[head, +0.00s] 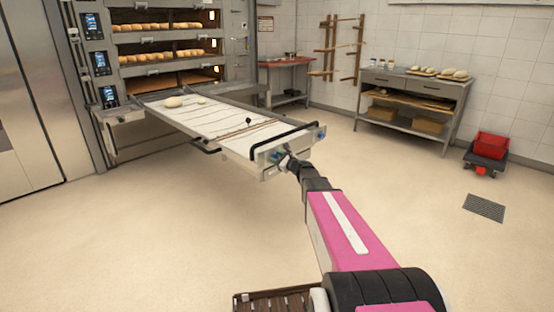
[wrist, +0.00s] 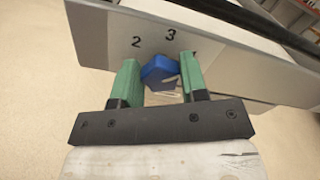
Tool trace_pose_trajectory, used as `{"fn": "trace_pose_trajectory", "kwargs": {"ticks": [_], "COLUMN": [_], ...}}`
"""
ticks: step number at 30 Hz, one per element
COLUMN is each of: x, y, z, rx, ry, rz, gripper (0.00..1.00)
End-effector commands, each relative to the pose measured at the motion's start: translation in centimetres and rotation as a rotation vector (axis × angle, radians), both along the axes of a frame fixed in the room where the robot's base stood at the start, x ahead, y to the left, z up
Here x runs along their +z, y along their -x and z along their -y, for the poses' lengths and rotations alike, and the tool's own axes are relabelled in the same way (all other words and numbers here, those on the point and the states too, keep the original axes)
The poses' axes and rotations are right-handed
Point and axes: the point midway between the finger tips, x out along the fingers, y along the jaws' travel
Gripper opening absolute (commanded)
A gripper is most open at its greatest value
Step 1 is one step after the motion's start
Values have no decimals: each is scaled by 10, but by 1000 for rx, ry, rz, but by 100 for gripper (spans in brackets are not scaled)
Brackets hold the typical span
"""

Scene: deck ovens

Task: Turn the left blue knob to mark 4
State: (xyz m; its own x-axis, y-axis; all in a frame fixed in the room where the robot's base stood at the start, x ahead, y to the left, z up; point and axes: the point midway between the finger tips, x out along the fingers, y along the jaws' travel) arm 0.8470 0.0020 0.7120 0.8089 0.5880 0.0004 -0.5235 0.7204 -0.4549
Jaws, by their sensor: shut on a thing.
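A blue knob (wrist: 158,70) sits on the pale end panel (wrist: 105,45) of the loader in the wrist view. Printed marks 2 and 3 show above it, and a further mark at the right is mostly hidden behind a finger. My gripper (wrist: 160,78) has its two green fingers closed on either side of the knob. The knob's upper corner faces roughly toward the 3; its exact setting is hard to tell. In the head view my gripper (head: 287,157) is at the loader's front end, by a small blue patch (head: 275,156). I cannot tell there which knob is held.
The long white loader table (head: 220,125) runs back to the deck ovens (head: 165,50), with dough pieces (head: 174,102) on its far end. A black bar handle (head: 285,136) spans its front end above my gripper. Open floor lies around the loader.

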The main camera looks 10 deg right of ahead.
Motion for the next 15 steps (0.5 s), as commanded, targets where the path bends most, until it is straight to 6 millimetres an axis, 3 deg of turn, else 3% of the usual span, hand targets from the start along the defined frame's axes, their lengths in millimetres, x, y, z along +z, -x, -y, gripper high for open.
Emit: {"fn": "trace_pose_trajectory", "kwargs": {"ticks": [15], "x": [0], "y": [0], "z": [2], "rx": [-2], "ry": [-200], "rz": [-147], "gripper": [16]}}
